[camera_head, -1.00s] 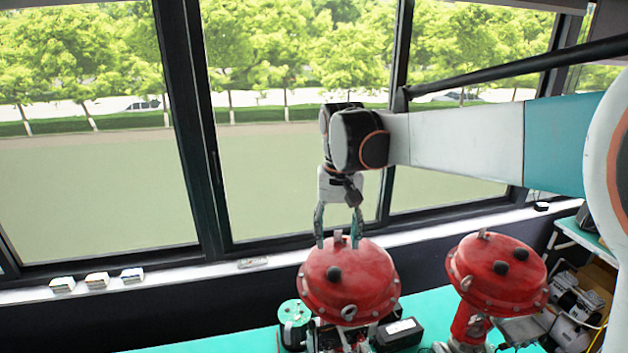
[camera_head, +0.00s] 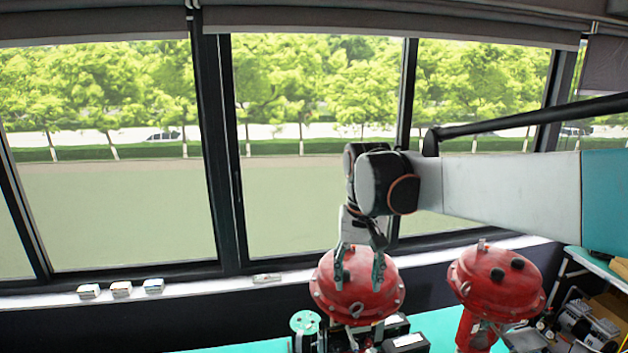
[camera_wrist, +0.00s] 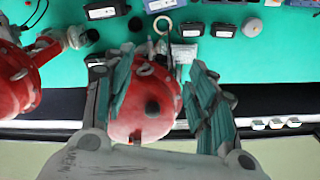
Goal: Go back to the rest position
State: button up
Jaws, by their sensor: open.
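My gripper (camera_head: 360,277) is open and empty in the head view, its two fingers pointing down in front of the left red valve actuator (camera_head: 333,296). In the wrist view, my gripper (camera_wrist: 160,95) shows teal fingers spread on either side of the same red dome (camera_wrist: 150,118). I cannot tell the exact gap between the fingers and the dome. My arm reaches in from the right, across the window.
A second red actuator (camera_head: 497,283) stands to the right. The teal table (camera_wrist: 290,55) carries several black boxes and a ring-ended tool (camera_wrist: 163,27). A green-topped cylinder (camera_head: 305,322) stands beside the left actuator. The windowsill (camera_head: 215,282) holds small white items.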

jog(key=s+d+f+t+b, duration=0.2)
jog(key=s+d+f+b, duration=0.1)
jog(key=s+f+b, duration=0.4)
jog(key=s+d+f+t+b, duration=0.2)
jog(key=s+d+f+b, duration=0.2)
jog(key=s+f+b, duration=0.3)
jog(key=s+d+f+t+b, duration=0.2)
jog(key=s+d+f+b, duration=0.2)
jog(key=f+b, duration=1)
jog(key=s+f, duration=0.3)
jog(key=f, duration=0.1)
jog(key=shift+s+n+t, duration=0.25)
jog(key=shift+n+t, duration=0.05)
jog(key=shift+t, duration=0.1)
jog(key=shift+f, duration=0.15)
